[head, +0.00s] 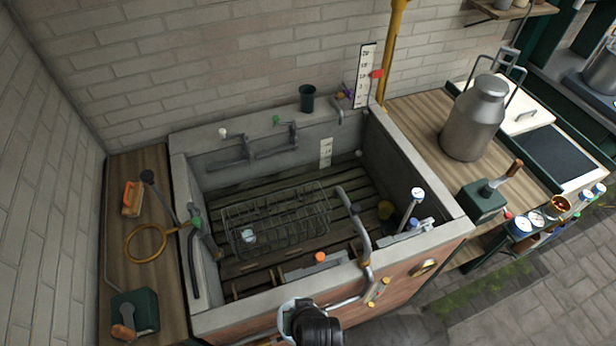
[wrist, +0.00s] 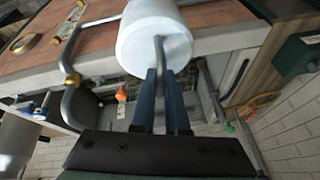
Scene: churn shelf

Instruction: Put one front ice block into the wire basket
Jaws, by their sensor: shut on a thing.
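My gripper (wrist: 161,75) is shut on a grey peg or handle at the end of a white, round-sided block (wrist: 152,32), which I take for an ice block. In the head view, the pale block (head: 286,317) shows partly behind my dark wrist, at the basin's front wall; the fingertips are hidden there. The wire basket (head: 300,212) sits inside the stone basin, on dark wooden slats, beyond my gripper and apart from it. A small whitish piece (head: 248,236) shows in the basket's left front part; I cannot tell what it is.
The stone basin (head: 450,212) has a bent metal pipe (head: 362,245) over its front wall, right of my gripper. An orange knob (head: 320,257) lies near the inner front. A wooden counter with a metal churn (head: 474,120) stands right; a side shelf with a brass ring (head: 146,243) is left.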

